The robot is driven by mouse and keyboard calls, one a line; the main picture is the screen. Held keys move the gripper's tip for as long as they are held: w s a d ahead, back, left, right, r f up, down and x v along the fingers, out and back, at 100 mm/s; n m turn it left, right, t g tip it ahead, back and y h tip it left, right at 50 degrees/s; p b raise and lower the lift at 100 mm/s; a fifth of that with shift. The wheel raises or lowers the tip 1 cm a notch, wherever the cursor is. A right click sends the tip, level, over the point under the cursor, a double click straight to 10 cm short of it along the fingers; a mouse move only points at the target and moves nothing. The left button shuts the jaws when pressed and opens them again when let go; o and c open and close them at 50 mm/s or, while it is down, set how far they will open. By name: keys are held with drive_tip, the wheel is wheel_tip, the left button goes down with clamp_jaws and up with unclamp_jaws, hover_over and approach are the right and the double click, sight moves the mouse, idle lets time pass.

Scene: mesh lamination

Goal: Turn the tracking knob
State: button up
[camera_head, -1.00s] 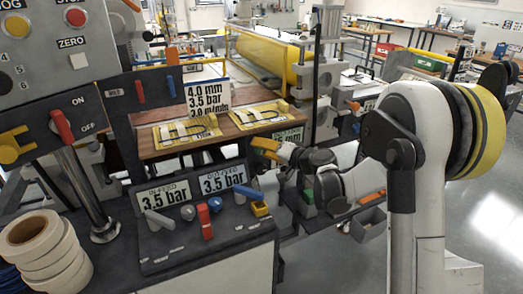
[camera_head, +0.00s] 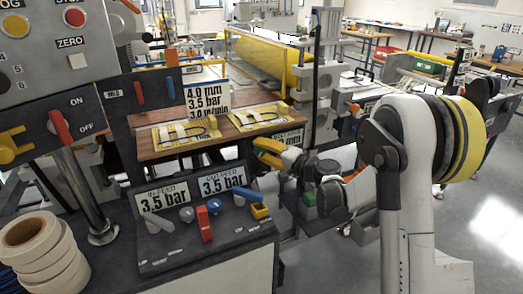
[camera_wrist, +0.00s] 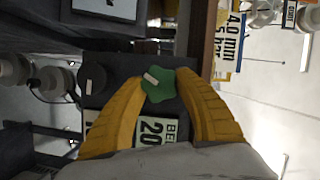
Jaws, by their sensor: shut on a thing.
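A green lobed knob (camera_wrist: 157,88) with a short white mark sits on a dark panel (camera_wrist: 118,62) in the wrist view. My gripper (camera_wrist: 159,82) has its two yellow fingers shut on the green knob, one on each side. A partly hidden label (camera_wrist: 156,132) beside the knob reads "20" and "BE". In the head view my gripper (camera_head: 267,153) is at the right end of the wooden shelf; the green knob is hidden there. I cannot read which knob is named tracking.
A round black knob (camera_wrist: 92,78) is close to the left finger in the wrist view. Tape rolls (camera_head: 40,255) stand at lower left.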

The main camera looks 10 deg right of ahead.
drive_tip(key=o, duration=1.2)
drive_tip(key=shift+a, duration=0.1)
